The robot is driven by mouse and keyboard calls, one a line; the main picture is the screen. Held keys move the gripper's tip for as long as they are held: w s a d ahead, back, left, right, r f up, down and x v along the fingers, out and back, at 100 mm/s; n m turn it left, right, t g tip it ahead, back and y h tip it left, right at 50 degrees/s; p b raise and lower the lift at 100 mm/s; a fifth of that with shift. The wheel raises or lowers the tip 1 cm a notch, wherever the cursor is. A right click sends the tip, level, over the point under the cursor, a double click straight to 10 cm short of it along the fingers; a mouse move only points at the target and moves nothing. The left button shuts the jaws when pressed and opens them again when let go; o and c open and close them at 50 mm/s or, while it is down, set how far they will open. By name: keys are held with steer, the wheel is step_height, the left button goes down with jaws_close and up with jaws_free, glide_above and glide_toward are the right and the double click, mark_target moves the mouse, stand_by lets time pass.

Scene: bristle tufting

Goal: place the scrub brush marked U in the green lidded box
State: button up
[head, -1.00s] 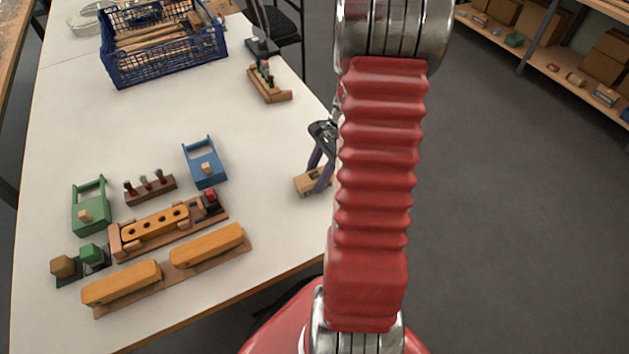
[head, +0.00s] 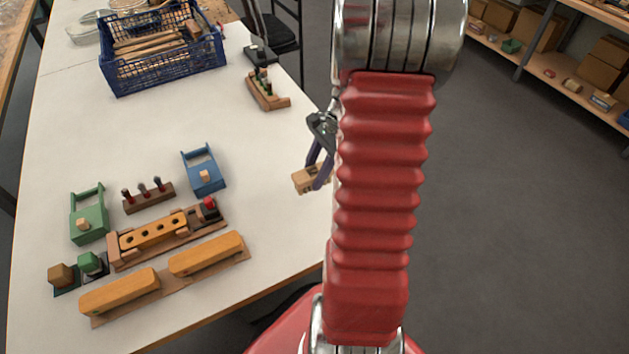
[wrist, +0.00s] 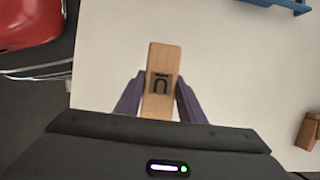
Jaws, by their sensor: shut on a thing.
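My gripper (wrist: 158,101) is shut on the scrub brush (wrist: 160,85), a light wooden block with a dark U mark on its face. In the head view the brush (head: 309,178) hangs between the purple fingers of my gripper (head: 318,170), over the right edge of the white table and seemingly a little above it. The green box (head: 89,222) stands at the left of the table, well away from the gripper. It has a wooden knob and a raised green frame at its back; I cannot tell whether its lid is open.
A blue box (head: 204,176) of like shape stands right of the green one. Between them is a rack of small tools (head: 149,198). Wooden fixtures (head: 155,235) lie in front. A blue crate (head: 163,60) stands at the back. The middle of the white table (head: 130,140) is clear.

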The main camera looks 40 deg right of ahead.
mark_target(307, 173)
step_height(307, 173, up, 6)
steer(key=shift+f, duration=0.1)
steer(key=shift+w, duration=0.1)
stand_by(0.6)
steer(key=w+a+f+n+g+h, duration=0.1)
steer(key=w+a+n+g+h, duration=0.3)
steer(key=w+a+n, duration=1.5)
steer(key=shift+w+a+f+n+g, duration=0.2)
steer(key=shift+w+f+n+g, duration=0.3)
steer(key=shift+n+g, duration=0.5)
steer(key=shift+r, duration=0.1)
